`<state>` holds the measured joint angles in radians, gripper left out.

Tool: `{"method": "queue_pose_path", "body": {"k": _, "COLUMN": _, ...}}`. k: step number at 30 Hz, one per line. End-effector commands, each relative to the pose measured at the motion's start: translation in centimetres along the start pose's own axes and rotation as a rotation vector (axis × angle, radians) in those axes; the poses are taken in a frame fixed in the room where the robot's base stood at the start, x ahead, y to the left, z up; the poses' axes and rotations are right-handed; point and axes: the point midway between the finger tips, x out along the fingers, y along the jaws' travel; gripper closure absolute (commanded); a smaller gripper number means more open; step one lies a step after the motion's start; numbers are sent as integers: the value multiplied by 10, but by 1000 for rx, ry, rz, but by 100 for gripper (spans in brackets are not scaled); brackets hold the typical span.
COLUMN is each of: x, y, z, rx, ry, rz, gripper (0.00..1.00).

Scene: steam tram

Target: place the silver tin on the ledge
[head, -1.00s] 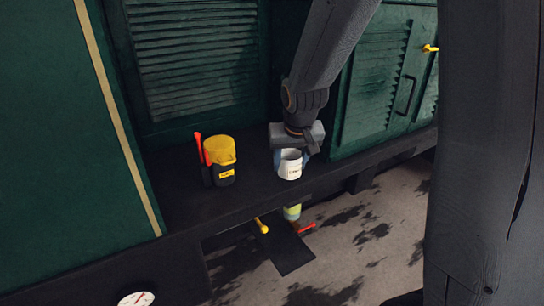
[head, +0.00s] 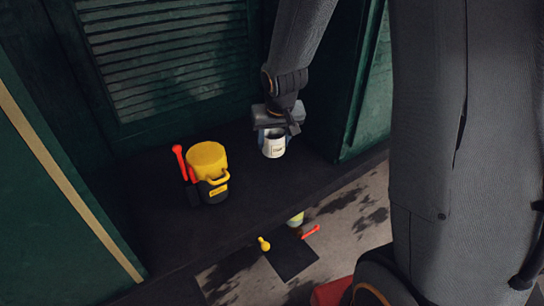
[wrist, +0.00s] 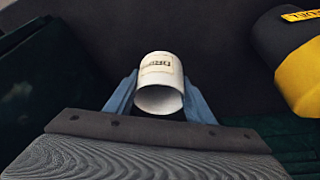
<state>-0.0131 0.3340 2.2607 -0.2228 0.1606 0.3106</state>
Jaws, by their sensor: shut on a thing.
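The silver tin (head: 273,148) looks pale, almost white, with a small printed label. My gripper (head: 274,138) is shut on it from above, one pale blue finger on each side. In the wrist view the tin (wrist: 160,82) sits between the fingers with its open end toward the camera. The ledge (head: 240,205) is a dark flat shelf in front of the green louvred panel. The tin is over its back right part, near the corner by the green side wall. I cannot tell whether its base touches the ledge.
A yellow and black container (head: 208,170) stands on the ledge left of the tin, with a red-handled thing (head: 181,163) beside it. It also shows in the wrist view (wrist: 296,70). Below the ledge are a dark plate (head: 291,254) and small coloured items. The ledge between container and tin is clear.

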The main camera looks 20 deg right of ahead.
Motion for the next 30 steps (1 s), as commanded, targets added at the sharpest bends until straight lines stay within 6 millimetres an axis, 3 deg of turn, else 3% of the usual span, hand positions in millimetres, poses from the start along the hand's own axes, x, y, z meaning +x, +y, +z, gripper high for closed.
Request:
{"method": "queue_pose_path", "body": {"k": 3, "x": 17, "y": -1, "z": 7, "rx": -1, "ry": -1, "rz": -1, "gripper": 78}}
{"method": "queue_pose_path", "body": {"k": 15, "x": 55, "y": -2, "z": 22, "rx": -3, "ry": 0, "rz": -2, "gripper": 78}}
{"method": "queue_pose_path", "body": {"k": 30, "x": 60, "y": -2, "z": 24, "rx": -2, "ry": 1, "rz": -2, "gripper": 78}}
